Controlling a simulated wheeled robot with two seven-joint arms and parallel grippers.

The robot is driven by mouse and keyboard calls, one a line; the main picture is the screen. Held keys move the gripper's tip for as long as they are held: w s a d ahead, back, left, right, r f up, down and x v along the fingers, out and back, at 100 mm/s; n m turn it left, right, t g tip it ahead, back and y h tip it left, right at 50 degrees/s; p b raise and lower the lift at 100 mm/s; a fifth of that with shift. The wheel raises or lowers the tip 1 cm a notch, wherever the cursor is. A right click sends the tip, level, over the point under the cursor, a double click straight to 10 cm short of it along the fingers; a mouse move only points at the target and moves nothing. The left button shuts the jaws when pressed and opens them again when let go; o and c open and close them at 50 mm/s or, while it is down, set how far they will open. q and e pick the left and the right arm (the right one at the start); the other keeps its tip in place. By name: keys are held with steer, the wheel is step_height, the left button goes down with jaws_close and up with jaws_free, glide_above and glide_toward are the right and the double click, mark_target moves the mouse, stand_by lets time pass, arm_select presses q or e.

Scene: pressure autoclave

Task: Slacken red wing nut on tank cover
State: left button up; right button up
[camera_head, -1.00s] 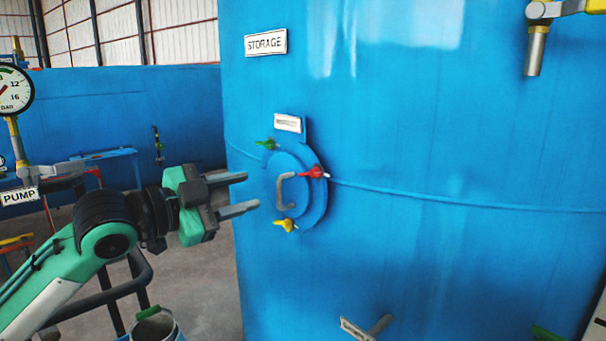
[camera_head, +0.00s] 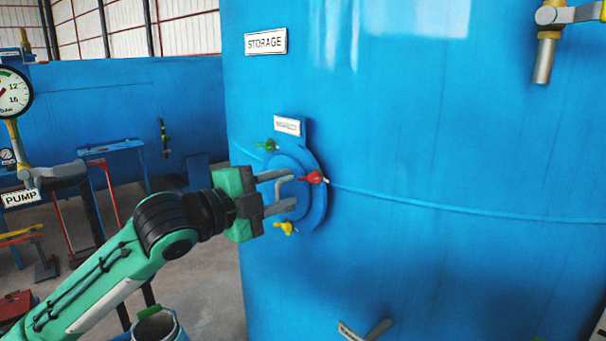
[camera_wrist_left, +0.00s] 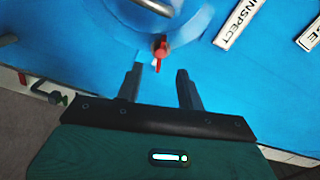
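The red wing nut (camera_head: 313,177) sits on the right rim of the round blue tank cover (camera_head: 314,205). A green wing nut (camera_head: 267,145) is at the cover's upper left and a yellow one (camera_head: 285,228) at its lower left. My left gripper (camera_head: 291,191) is open and empty in front of the cover's grey handle (camera_head: 279,181), which it partly hides. In the left wrist view the red wing nut (camera_wrist_left: 161,47) lies just beyond and between the open fingertips (camera_wrist_left: 159,72), apart from them. My right gripper is not in view.
The storage tank wall (camera_head: 420,150) fills the right side. A metal spout (camera_head: 544,58) juts out at upper right and a grey fitting (camera_head: 378,330) at lower centre. A pressure gauge (camera_head: 14,92) and pump label (camera_head: 20,198) stand at left. A bucket (camera_head: 158,325) is below my left arm.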

mark_target(312, 179)
arm_select(q)
steer(key=p+x, duration=0.1)
steer(key=x, duration=0.3)
steer(key=shift+r, duration=0.1)
steer(key=shift+p+x, duration=0.3)
steer(key=shift+x, duration=0.45)
